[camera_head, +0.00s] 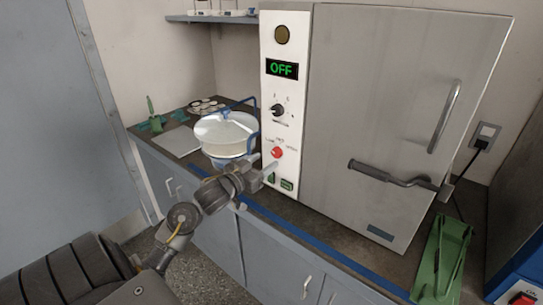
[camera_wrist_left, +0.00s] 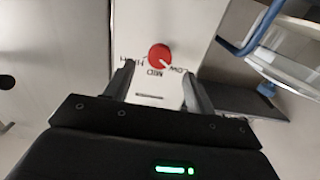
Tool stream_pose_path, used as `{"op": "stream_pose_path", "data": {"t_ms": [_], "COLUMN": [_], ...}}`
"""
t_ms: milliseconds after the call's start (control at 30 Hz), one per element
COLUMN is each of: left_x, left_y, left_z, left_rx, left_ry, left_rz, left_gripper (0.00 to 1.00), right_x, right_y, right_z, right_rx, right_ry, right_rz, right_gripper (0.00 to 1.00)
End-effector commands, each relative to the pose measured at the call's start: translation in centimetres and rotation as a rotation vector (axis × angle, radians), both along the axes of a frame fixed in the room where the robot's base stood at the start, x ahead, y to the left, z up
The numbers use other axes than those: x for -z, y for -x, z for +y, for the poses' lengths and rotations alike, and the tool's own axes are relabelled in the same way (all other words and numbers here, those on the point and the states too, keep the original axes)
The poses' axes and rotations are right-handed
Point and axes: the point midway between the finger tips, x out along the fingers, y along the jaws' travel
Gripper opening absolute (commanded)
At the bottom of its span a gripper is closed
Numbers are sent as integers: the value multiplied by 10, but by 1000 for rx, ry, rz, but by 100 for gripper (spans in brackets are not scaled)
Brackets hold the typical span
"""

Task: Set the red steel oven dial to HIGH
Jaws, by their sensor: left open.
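The red dial (camera_head: 277,153) sits low on the oven's white control panel (camera_head: 291,100), below a black knob (camera_head: 278,110). The green display (camera_head: 282,69) reads OFF. In the left wrist view the red dial (camera_wrist_left: 160,56) shows with the printed words HIGH, MID and LOW around it. Its red edge seems to stretch toward LOW, but the pointer is too small to be sure. My left gripper (camera_head: 267,172) is open just in front of the panel, close below the dial. Its two fingers (camera_wrist_left: 157,75) stand apart on either side of the dial, with nothing between them. My right gripper is out of view.
The steel oven door (camera_head: 390,110) has a dark handle (camera_head: 385,174) at the right. A clear-lidded pot (camera_head: 222,135) with blue handles stands close left of the panel. A green tray (camera_head: 440,260) lies on the counter at the right.

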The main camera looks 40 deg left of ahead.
Motion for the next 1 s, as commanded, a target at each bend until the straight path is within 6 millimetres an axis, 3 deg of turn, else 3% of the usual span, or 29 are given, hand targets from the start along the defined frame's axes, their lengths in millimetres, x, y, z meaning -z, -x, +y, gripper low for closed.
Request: {"op": "stream_pose_path", "data": {"t_ms": [100, 300, 667, 1000], "left_x": [-1, 0, 1, 1], "left_y": [-21, -43, -48, -48], "left_z": [0, 1, 1, 1], "left_rx": [-1, -1, 0, -1], "left_ry": [3, 2, 0, 0], "left_rz": [-1, 0, 2, 1], "left_gripper": [55, 55, 55, 14], "right_x": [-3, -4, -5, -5], "right_y": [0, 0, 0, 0], "right_z": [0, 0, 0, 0], "right_rx": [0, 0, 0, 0], "right_ry": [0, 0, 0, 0], "right_rz": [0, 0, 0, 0], "right_gripper": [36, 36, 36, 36]}}
